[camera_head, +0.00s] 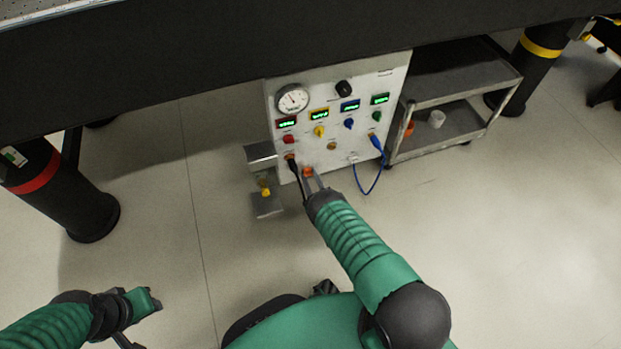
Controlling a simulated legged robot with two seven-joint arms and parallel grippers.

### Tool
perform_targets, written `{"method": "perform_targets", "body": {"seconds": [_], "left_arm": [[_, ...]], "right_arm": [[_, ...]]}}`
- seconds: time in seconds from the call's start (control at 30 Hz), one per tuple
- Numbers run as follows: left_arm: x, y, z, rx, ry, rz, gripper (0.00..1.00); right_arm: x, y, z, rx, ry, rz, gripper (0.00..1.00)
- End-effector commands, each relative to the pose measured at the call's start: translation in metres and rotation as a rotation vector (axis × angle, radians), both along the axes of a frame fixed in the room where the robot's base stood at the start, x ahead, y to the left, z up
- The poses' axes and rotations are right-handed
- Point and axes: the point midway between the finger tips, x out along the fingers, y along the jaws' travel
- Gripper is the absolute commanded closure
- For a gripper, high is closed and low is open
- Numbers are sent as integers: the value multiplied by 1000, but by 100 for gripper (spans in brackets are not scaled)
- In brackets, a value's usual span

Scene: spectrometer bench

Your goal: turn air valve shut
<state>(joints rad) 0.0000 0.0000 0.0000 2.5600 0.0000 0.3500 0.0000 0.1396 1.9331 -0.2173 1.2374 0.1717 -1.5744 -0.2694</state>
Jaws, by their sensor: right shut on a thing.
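A white control panel (385,85) hangs below the dark bench. A small orange valve handle (308,171) shows at the panel's lower left edge. My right gripper (307,178) reaches up to it, with its fingers on either side of the handle, shut on it. The fingers and wrist hide the handle's lower part, so its exact angle is hard to tell. My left gripper (148,306) is at the lower left, far from the panel. Its fingers are too unclear to tell whether it is open.
The panel carries a round gauge (293,99), a black knob (343,88), several coloured knobs and lit displays. A blue cable (370,188) loops below it. A metal bracket (266,206) stands left of it, a grey cart (450,120) right. Open floor lies between the bench legs.

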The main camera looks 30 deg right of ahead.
Motion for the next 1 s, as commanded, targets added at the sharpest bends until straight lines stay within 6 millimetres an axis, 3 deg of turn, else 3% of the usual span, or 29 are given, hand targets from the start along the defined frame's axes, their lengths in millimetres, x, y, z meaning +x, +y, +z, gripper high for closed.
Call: {"method": "perform_targets", "body": {"seconds": [0.33,0.87,0.9,1.0], "left_arm": [[0,0,0,0,0,0,64],[0,0,0,0,0,0,64],[0,0,0,0,0,0,64],[0,0,0,0,0,0,64]], "right_arm": [[-3,0,-4,-140,43,0,100],[-3,1,-4,-163,51,1,100],[-3,1,-4,-163,51,1,66],[-3,1,-4,-163,49,1,53]]}}
